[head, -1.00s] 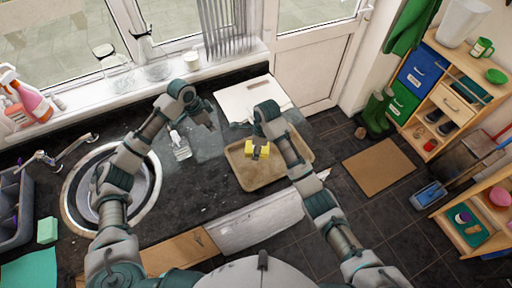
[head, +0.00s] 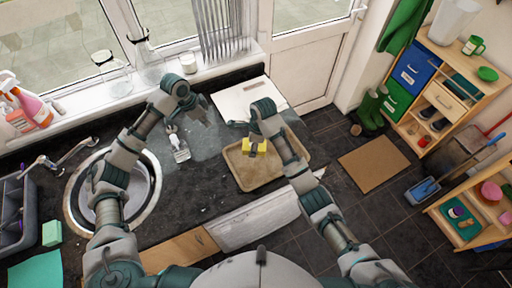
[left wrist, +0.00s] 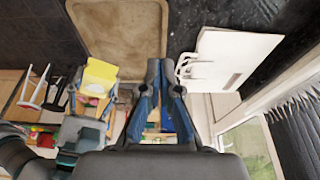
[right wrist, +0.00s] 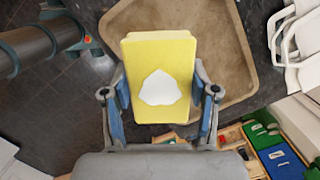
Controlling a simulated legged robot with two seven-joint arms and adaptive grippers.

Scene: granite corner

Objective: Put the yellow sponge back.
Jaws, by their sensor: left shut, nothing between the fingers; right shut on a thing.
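The yellow sponge (head: 257,147) is a block with a white patch on one face, clear in the right wrist view (right wrist: 158,45). My right gripper (right wrist: 160,95) is shut on it, one finger on each side. The sponge is above the beige tray (head: 236,171) on the dark worktop; I cannot tell the height of the gap. The sponge also shows in the left wrist view (left wrist: 98,75). My left gripper (head: 200,112) is shut and empty, left of the white board; its fingers are together in the left wrist view (left wrist: 162,75).
A white board (head: 240,103) lies behind the tray. The sink (head: 152,188) is at left, with a green block (head: 51,233) and a grey rack (head: 14,210) beyond. The worktop between sink and tray is mostly clear.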

